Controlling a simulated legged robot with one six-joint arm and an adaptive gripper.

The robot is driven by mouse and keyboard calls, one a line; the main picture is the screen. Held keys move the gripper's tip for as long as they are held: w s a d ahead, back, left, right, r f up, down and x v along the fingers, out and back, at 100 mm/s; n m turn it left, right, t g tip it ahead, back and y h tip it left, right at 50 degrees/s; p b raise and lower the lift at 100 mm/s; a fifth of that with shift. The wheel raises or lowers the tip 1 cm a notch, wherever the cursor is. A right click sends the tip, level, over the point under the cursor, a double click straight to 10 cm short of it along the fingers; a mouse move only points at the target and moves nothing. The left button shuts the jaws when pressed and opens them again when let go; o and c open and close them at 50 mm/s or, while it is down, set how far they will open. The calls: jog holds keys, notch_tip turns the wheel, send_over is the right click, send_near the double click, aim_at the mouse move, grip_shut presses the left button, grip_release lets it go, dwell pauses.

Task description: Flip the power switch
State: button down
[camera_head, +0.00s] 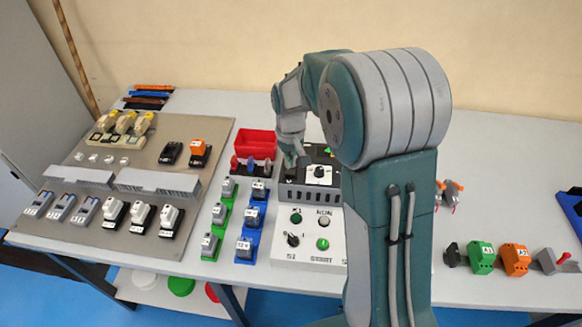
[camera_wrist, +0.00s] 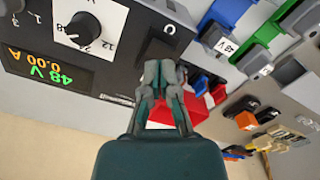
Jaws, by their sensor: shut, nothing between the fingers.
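The power supply is a dark box (camera_head: 296,195) on the table, partly hidden by my arm in the head view. Contact cannot be told.
A red bin (camera_head: 256,138) stands beside the box. A control panel with buttons (camera_head: 317,232) lies in front. Green and blue terminal holders (camera_head: 250,220) and a mounting board with modules (camera_head: 95,232) are to the left. Orange and green blocks (camera_head: 514,258) stand at right.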

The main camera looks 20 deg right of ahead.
aim_at(290, 172)
jog(key=shift+f, duration=1.25)
dwell(0.7)
jog(key=shift+r, duration=3.55)
jog(key=shift+r, duration=0.1)
jog(key=s+r+t, duration=0.2)
jog(key=s+r, duration=0.3)
jog(key=s, duration=0.7)
jog(key=s+r+m+t, duration=0.1)
jog(key=s+r+t, duration=0.2)
jog(key=s, duration=1)
notch_tip(290, 172, up, 3)
jog(key=shift+r+t, duration=0.2)
jog(key=shift+t, duration=0.1)
